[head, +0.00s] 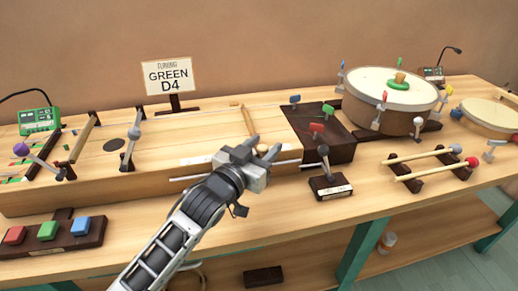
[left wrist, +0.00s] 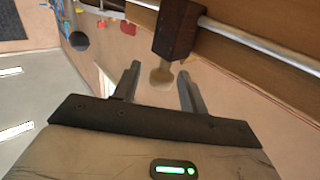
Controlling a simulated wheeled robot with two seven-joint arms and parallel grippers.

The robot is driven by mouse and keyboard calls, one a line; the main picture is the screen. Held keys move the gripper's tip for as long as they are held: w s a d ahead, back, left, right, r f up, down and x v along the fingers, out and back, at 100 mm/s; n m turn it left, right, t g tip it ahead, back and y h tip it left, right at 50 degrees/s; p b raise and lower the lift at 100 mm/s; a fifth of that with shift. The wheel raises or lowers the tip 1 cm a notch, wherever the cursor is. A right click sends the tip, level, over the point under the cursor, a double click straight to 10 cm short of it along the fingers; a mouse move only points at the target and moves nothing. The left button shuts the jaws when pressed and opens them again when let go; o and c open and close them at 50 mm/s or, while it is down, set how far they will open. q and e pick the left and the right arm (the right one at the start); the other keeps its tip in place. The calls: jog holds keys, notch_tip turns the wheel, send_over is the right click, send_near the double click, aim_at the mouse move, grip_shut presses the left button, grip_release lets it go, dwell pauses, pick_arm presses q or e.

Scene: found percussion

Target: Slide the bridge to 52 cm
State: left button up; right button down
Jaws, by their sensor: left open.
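The bridge shows in the head view as a pale upright wooden bar (head: 249,121) across the long wooden sound box (head: 200,146). In the left wrist view a dark block (left wrist: 177,30) rides on a metal rail (left wrist: 250,40), with a pale wooden knob (left wrist: 162,76) facing me. My left gripper (head: 268,151) is at the box's front edge, just in front of the bridge. Its fingers (left wrist: 158,90) are open on either side of the knob, with visible gaps. My right gripper is out of view.
A sign reading GREEN D4 (head: 168,77) stands behind the box. A small dark stand with a lever (head: 329,187) is close to the right of my gripper. Mallets (head: 436,170) and a drum (head: 391,90) are farther right. Coloured buttons (head: 48,231) sit at front left.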

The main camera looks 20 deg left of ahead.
pick_arm(q)
jog(key=v, duration=1.6)
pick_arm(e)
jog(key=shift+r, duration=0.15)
pick_arm(q)
jog(key=shift+s+d, duration=0.1)
